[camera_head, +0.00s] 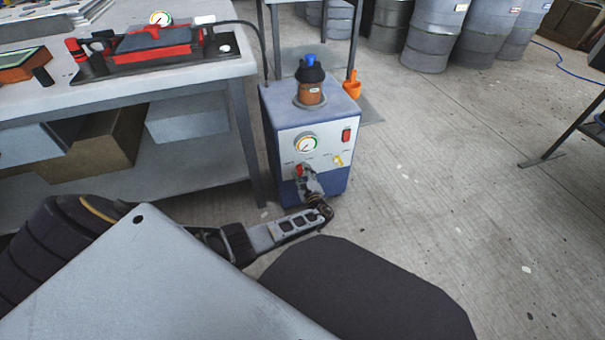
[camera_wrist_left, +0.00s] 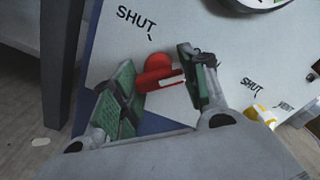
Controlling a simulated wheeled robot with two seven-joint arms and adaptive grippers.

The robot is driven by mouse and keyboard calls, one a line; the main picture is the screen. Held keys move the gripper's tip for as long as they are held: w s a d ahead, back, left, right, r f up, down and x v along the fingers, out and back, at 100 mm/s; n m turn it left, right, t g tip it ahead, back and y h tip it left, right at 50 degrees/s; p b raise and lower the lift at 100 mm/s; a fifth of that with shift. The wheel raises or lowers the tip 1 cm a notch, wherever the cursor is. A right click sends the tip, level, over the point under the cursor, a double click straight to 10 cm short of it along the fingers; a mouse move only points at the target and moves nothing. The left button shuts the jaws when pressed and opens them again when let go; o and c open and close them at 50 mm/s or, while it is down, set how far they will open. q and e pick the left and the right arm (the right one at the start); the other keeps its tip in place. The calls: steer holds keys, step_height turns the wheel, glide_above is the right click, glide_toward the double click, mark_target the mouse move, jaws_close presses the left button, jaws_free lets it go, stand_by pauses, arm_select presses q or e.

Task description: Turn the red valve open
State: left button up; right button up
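The red valve (camera_head: 299,170) is on the lower front of a white-and-blue pump unit (camera_head: 318,105) in the head view, partly hidden by my left gripper (camera_head: 310,185). In the left wrist view the red valve (camera_wrist_left: 158,72) lies between the two green-padded fingers of my left gripper (camera_wrist_left: 160,80). The fingers stand apart, with white panel showing beside the valve's upper part; contact at its lower ends is unclear. A "SHUT" label is printed above left of the valve. My right gripper is not in view.
A yellow valve (camera_head: 339,160) sits right of the red one, below a red switch (camera_head: 346,135). A gauge (camera_head: 306,143) is above. A workbench (camera_head: 130,85) stands close on the left.

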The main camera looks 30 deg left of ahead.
arm_select(q)
steer(key=o, duration=0.4)
steer(key=shift+v, duration=6)
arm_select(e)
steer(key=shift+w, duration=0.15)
arm_select(q)
steer(key=s+d+f+n+g+h, duration=0.25)
steer(key=s+n+g+h, duration=0.5)
steer(key=s, duration=0.65)
steer(key=s+d+r+n+h, duration=0.2)
steer(key=s+r, duration=0.1)
steer(key=r, duration=0.1)
steer(key=s+d+r+n+h, duration=0.2)
steer(key=s+r+n, duration=0.1)
steer(key=s+r, duration=0.1)
steer(key=s+d+r+n+h, duration=0.2)
steer(key=s+r+n, duration=0.1)
steer(key=r, duration=0.3)
steer(key=shift+s+g+p, duration=0.35)
steer(key=shift+s, duration=0.1)
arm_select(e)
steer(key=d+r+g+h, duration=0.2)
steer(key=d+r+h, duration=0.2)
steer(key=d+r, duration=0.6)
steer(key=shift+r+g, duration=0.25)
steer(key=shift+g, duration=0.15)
